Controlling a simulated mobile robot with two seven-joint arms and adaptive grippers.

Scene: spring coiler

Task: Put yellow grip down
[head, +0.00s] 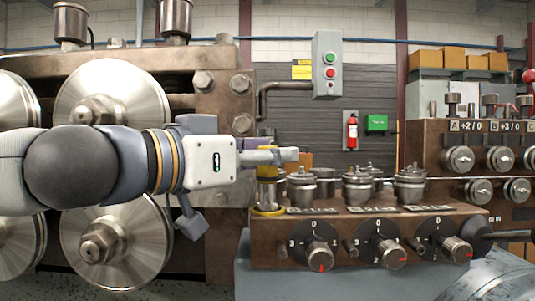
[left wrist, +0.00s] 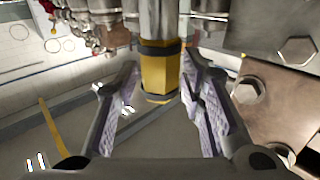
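The yellow grip (left wrist: 160,76), a short yellow cylinder with dark bands, shows in the left wrist view at the end of a metal post (left wrist: 158,20). My left gripper (left wrist: 158,70) has its two fingers apart, one on each side of the grip. A gap shows on the left finger's side; I cannot tell whether the right finger touches. In the head view my left gripper (head: 288,155) reaches in level from the left, over the metal post at the panel's left end, and mostly hides the grip. A yellow ring (head: 267,211) surrounds the post's base. My right gripper is not in view.
A brown control panel (head: 365,225) with several dials and metal knobs (head: 410,183) extends right of the post. Large steel rollers (head: 112,92) and a bolted housing (head: 225,100) stand behind my left arm. A grey button box (head: 328,65) hangs above.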

